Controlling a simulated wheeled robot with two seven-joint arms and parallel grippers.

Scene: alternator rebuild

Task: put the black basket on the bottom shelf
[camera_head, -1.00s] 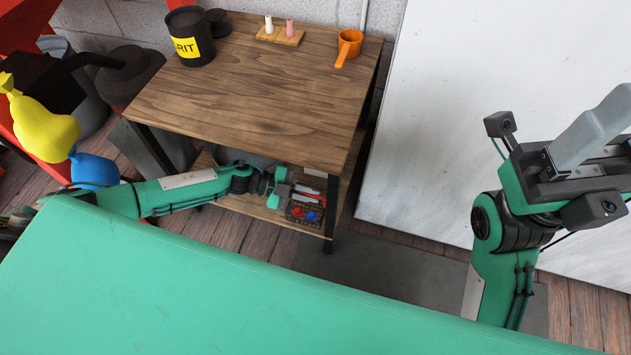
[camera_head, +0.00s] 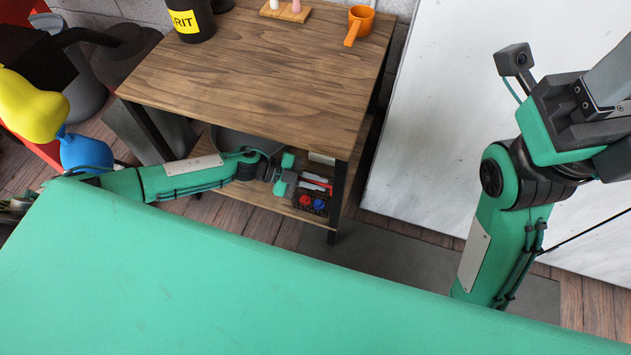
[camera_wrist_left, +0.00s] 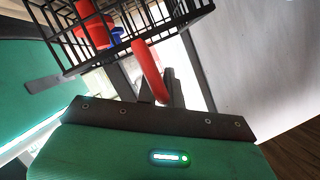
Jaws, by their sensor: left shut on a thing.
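The black basket (camera_head: 311,207) is a small wire basket holding red and blue items. In the head view it is at the front right of the bottom shelf (camera_head: 262,193), just left of the front right leg. My left gripper (camera_head: 299,185) is shut on the basket's red handle. The left wrist view shows the red handle (camera_wrist_left: 148,70) at the fingers and the basket's wire side (camera_wrist_left: 150,25). I cannot tell whether the basket touches the shelf. My right gripper (camera_head: 612,75) is at the right edge, its fingertips cut off.
The wooden tabletop (camera_head: 250,75) above the shelf holds an orange cup (camera_head: 361,20), a black canister (camera_head: 190,18) and a small wooden stand. A dark round vessel (camera_head: 235,142) is behind my left forearm. A white panel (camera_head: 450,110) stands to the right.

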